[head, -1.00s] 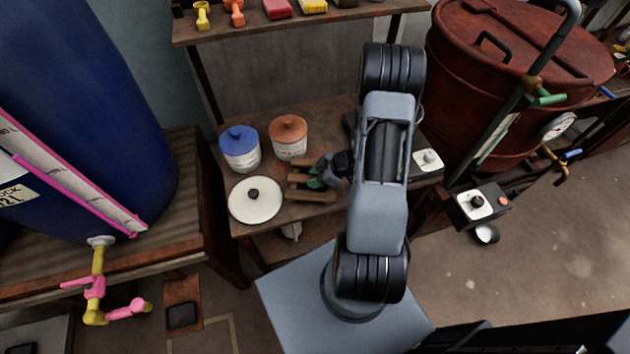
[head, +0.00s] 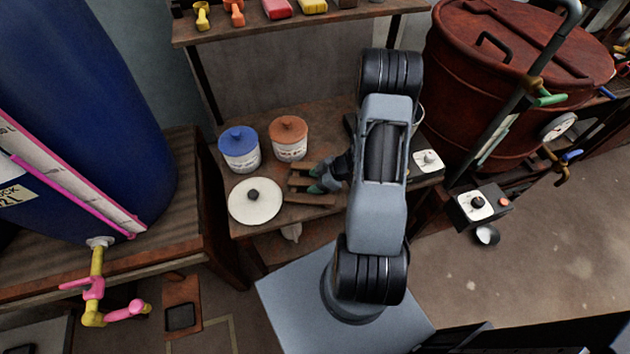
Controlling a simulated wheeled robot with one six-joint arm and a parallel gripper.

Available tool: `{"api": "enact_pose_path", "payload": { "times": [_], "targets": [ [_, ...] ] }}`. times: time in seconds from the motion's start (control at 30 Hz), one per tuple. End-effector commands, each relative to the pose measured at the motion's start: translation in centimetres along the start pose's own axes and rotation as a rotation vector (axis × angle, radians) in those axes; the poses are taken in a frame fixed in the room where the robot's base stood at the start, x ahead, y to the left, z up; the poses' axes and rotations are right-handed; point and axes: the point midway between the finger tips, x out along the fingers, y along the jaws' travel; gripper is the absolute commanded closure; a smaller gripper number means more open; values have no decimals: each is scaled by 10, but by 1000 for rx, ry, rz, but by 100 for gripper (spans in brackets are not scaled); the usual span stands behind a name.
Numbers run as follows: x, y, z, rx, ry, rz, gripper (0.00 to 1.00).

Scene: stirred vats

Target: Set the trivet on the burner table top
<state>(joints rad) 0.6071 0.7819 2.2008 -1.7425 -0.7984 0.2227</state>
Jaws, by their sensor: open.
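The trivet (head: 311,199), a small wooden slatted piece, lies on the wooden table top (head: 262,108) in front of the two jars. My gripper (head: 319,185) is open at the trivet, with its greenish fingertips over or between the slats. I cannot tell whether the fingers touch the wood. A white unit with a knob (head: 428,160), perhaps the burner's control, shows at the right end of the same table. My arm hides the table top between the trivet and this unit.
A blue-lidded jar (head: 240,155) and an orange-lidded jar (head: 289,143) stand behind the trivet. A round white lid (head: 255,200) lies close on its left. A shelf (head: 300,25) hangs above the back. A large red vat (head: 500,100) stands at the right.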

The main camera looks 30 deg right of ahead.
Motion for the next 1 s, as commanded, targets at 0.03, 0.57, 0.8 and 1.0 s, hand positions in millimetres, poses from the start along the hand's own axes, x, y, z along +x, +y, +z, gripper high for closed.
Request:
{"api": "enact_pose_path", "payload": {
  "times": [0.03,0.57,0.8,1.0],
  "targets": [
    [0,0,0,0,0,0,39],
    [-76,1,-3,0,0,5,39],
    [-109,1,-3,0,0,4,39],
    [-121,0,-2,0,1,1,39]
  ]
}}
